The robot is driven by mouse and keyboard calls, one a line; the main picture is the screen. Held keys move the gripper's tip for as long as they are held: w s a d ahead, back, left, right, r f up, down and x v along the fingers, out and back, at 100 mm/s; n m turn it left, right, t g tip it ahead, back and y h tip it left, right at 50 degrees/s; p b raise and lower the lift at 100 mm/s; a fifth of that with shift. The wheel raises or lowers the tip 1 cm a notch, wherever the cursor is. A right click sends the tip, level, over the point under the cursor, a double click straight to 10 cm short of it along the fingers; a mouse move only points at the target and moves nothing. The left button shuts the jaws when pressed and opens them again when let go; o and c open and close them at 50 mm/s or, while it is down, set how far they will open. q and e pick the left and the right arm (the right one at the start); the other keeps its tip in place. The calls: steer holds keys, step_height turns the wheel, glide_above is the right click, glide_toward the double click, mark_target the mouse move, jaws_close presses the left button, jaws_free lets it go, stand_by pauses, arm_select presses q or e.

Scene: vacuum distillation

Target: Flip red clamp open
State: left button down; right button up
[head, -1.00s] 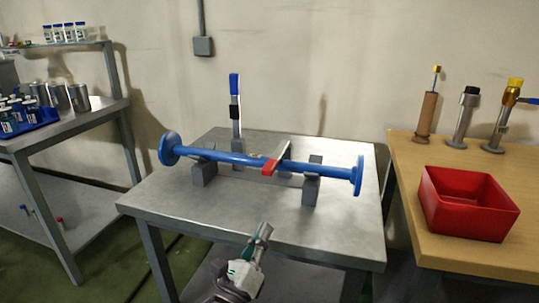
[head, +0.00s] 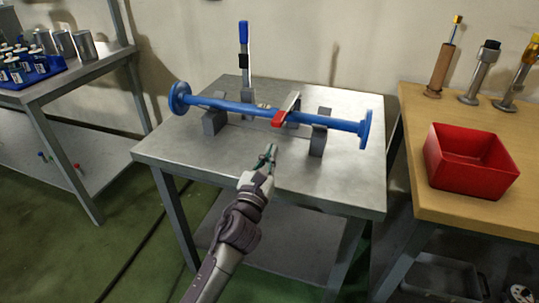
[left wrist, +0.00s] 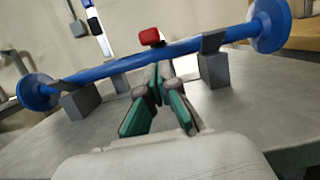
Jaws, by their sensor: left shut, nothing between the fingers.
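The red clamp (head: 279,118) is a red-tipped lever with a grey bar, lying across the middle of a blue pipe (head: 240,108). In the left wrist view the red tip (left wrist: 151,36) shows just above the pipe (left wrist: 180,48). My left gripper (head: 272,150) is shut and empty, in front of and below the red clamp in the picture, apart from it. In the left wrist view its green-padded fingers (left wrist: 158,75) meet at the tips, pointing toward the pipe and the red tip. My right gripper is in neither view.
The pipe, with a round flange at each end, rests on grey blocks (head: 318,140) on a metal table (head: 185,150). A tall blue-handled clamp (head: 243,50) stands behind it. At right, a wooden table (head: 415,120) holds a red bin (head: 470,175). The metal table's front is clear.

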arm_select(q)
steer(key=x, duration=0.5)
steer(key=shift+w+d, duration=0.1)
steer(key=shift+w, duration=0.25)
steer(key=shift+w+d+r, duration=0.1)
steer(key=shift+w+r, duration=0.1)
steer(key=shift+w, duration=0.3)
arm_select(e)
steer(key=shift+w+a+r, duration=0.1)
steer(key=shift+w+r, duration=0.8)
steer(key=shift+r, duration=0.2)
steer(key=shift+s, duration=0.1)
